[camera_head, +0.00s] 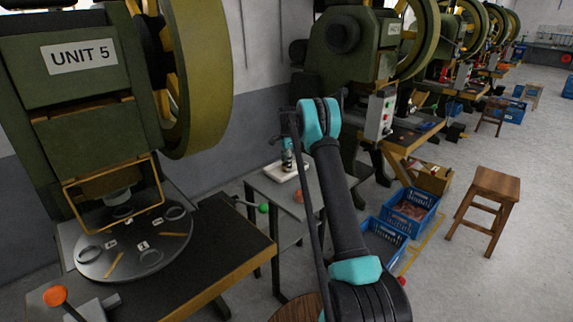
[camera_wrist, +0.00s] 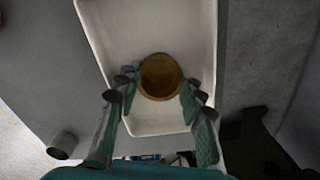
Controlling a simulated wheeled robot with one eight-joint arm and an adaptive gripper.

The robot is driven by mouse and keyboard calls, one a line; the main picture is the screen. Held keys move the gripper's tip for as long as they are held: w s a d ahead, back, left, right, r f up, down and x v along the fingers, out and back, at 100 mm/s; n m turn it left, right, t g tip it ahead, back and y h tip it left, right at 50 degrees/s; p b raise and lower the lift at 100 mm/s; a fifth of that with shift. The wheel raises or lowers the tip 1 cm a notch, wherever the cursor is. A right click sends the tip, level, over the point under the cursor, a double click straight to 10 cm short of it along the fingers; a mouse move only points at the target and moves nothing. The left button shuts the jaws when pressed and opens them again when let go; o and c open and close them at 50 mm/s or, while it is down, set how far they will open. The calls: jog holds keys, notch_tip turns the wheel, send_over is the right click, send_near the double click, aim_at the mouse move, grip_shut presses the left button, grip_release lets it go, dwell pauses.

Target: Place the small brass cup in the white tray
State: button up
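The white tray (camera_head: 283,173) lies on a small grey table beyond my arm; in the wrist view it fills the upper middle (camera_wrist: 110,30). The small brass cup (camera_wrist: 160,77) is a round, golden-brown cup seen from above, over the tray's near half. My gripper (camera_wrist: 159,84) has a green-padded finger on each side of the cup, with the fingertips against its sides. In the head view my gripper (camera_head: 287,155) points down over the tray, and the cup is not clearly visible there. Whether the cup's base touches the tray is hidden.
A grey cylinder (camera_wrist: 63,144) stands on the table left of the tray. A green press marked UNIT 5 (camera_head: 80,60) stands at the left with a round plate of parts. Blue crates (camera_head: 408,210) and a wooden stool (camera_head: 490,205) are at the right.

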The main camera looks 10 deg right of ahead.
jog(key=o, duration=0.3)
notch_tip(320, 180, up, 12)
jog(key=f, duration=0.1)
jog(key=s+d+r+n+t, duration=0.1)
jog(key=s+r+n, duration=0.4)
jog(key=s, duration=0.6)
jog(key=s+f+n+t, duration=0.1)
jog(key=s+f+n, duration=0.2)
jog(key=s, duration=1.2)
jog(key=s+d+f+n+t, duration=0.1)
jog(key=s+f+n, duration=0.2)
jog(key=s, duration=1.2)
jog(key=s+d+f+n+t, duration=0.1)
jog(key=s+f+n, duration=0.2)
jog(key=s, duration=1.2)
jog(key=shift+s+d+f+n, duration=0.25)
jog(key=shift+s+f+n, duration=0.15)
jog(key=shift+n, duration=0.3)
